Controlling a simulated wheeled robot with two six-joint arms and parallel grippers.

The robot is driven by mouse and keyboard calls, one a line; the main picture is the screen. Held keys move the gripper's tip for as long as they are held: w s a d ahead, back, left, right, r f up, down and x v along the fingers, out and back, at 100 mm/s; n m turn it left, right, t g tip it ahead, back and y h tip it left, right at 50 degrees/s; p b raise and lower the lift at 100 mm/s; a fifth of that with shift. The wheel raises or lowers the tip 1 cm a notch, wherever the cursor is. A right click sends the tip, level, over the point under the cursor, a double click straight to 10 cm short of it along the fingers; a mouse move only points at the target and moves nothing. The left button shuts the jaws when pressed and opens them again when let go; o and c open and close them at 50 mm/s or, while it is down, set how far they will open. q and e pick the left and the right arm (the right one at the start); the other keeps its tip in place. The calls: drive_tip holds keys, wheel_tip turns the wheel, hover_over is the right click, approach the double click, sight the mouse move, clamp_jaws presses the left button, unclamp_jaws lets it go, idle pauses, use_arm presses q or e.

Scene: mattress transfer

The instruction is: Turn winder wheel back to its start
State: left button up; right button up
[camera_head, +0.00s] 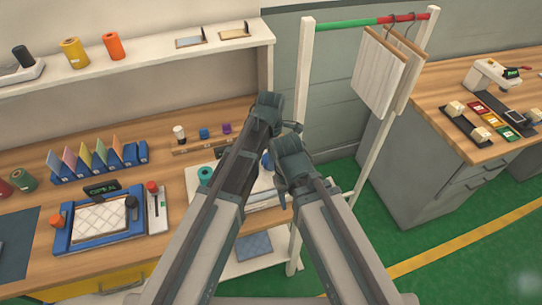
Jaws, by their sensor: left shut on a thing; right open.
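I cannot make out the winder wheel; my two arms cover the middle of the bench where a white unit (264,184) partly shows. A teal spool (205,175) stands at the left side of this unit, and a small blue part (267,161) shows between my arms. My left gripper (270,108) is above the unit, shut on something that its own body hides. My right gripper (288,153) is just below and to the right of it, open, with its fingers hard to see. The two grippers are close together.
A blue tray (60,243) with a quilted pad lies on the bench left of my arms. Blue holders (130,153) with coloured cards stand behind it. A white rack post (299,90) stands close to the right of my grippers, with hanging boards (378,72).

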use_arm(q)
drive_tip(key=shift+n, duration=0.5)
drive_tip(key=o, duration=1.4)
drive_tip(key=shift+c, duration=0.2)
drive_tip(key=shift+r, duration=0.1)
wheel_tip(320, 180, up, 14)
drive_tip(key=p, duration=1.3)
drive_tip(key=shift+p, duration=0.4)
drive_tip(key=shift+f, duration=0.2)
